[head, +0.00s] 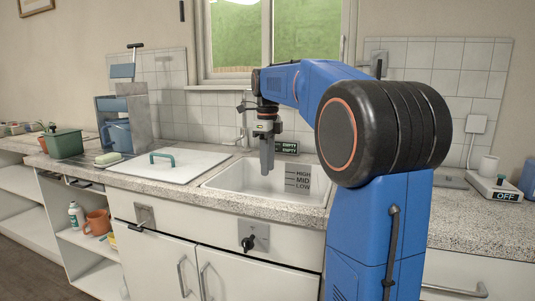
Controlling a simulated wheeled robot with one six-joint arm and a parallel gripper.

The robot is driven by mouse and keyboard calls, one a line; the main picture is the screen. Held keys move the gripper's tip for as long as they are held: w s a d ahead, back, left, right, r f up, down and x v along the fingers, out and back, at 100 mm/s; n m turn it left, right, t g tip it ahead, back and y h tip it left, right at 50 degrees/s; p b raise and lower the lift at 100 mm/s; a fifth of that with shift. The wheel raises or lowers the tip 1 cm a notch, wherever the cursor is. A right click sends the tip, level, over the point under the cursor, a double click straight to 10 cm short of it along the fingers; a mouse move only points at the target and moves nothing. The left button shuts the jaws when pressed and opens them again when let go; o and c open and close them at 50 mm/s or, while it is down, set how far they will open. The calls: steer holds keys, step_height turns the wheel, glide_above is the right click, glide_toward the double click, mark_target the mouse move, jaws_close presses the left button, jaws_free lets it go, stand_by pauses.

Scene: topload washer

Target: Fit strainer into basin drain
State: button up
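The white basin (235,184) is set into the speckled countertop, with HIGH, MID and LOW marks on its inner right wall. Its floor and drain are not visible from this angle. My gripper (267,172) points down over the basin, in front of its back edge. Its grey fingers look close together from the side, and I cannot tell whether they are open, shut or holding something. I cannot make out a strainer anywhere.
A tap (243,120) stands behind the basin, left of my gripper. A white lid (150,172) with a teal handle lies left of the basin. A black sign (286,148) stands behind.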

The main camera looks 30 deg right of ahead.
steer(key=shift+r, duration=1.85)
